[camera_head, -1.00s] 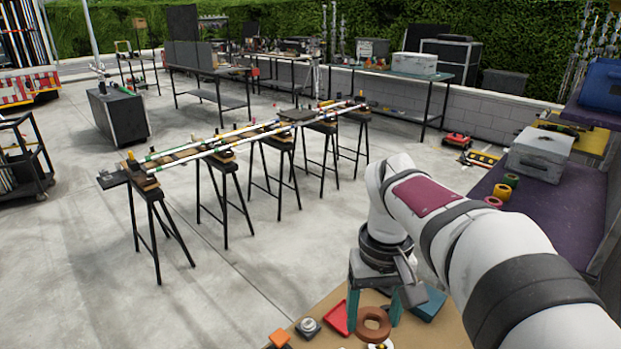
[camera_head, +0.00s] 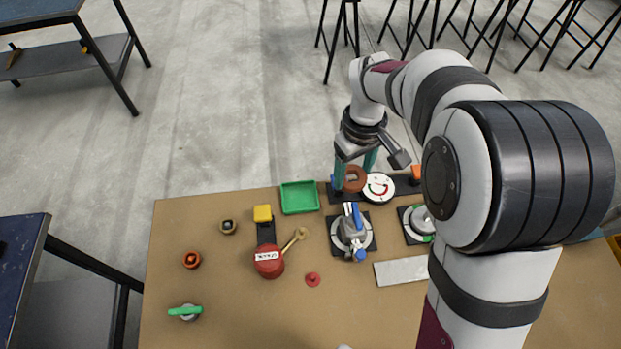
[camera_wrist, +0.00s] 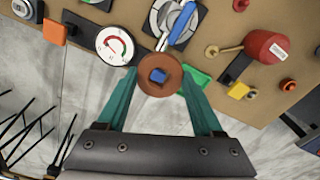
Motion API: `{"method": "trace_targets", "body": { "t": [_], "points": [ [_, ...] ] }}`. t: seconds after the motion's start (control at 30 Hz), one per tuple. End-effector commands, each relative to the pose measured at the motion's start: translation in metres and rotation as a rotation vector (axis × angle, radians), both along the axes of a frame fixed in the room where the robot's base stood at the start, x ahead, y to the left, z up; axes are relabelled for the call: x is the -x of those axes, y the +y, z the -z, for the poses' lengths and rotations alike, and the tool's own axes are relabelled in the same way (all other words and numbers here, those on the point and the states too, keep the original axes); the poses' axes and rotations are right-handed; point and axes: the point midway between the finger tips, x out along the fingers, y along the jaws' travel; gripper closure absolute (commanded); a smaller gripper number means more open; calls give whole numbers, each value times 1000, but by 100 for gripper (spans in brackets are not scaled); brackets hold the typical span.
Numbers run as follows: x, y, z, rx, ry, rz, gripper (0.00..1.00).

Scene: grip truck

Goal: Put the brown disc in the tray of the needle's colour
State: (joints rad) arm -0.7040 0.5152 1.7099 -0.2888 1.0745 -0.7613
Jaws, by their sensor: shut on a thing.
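The brown disc (camera_head: 354,180) is a ring with a hole. My gripper (camera_head: 356,172) has its teal fingers on either side of it. In the wrist view the disc (camera_wrist: 148,84) sits between the fingertips, with something blue showing in its hole. A green tray (camera_head: 300,197) lies left of my gripper at the table's far edge, and looks empty. No other tray shows clearly in the head view.
A lever device (camera_head: 351,233) stands just in front of the dial. A red canister (camera_head: 269,261), a yellow block (camera_head: 263,213) and a wrench (camera_head: 296,239) lie to its left. An orange block (camera_head: 416,173) is right of the dial. My arm hides the table's right part.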

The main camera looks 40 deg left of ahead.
Motion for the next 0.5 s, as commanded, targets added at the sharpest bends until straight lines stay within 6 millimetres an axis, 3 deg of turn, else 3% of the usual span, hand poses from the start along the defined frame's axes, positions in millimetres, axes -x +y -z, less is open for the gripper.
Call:
{"method": "trace_targets", "body": {
  "t": [0.3,0.5],
  "points": [
    [36,83,55,1,1,-9,86],
    [44,103,77,2,2,-3,86]
  ]
}}
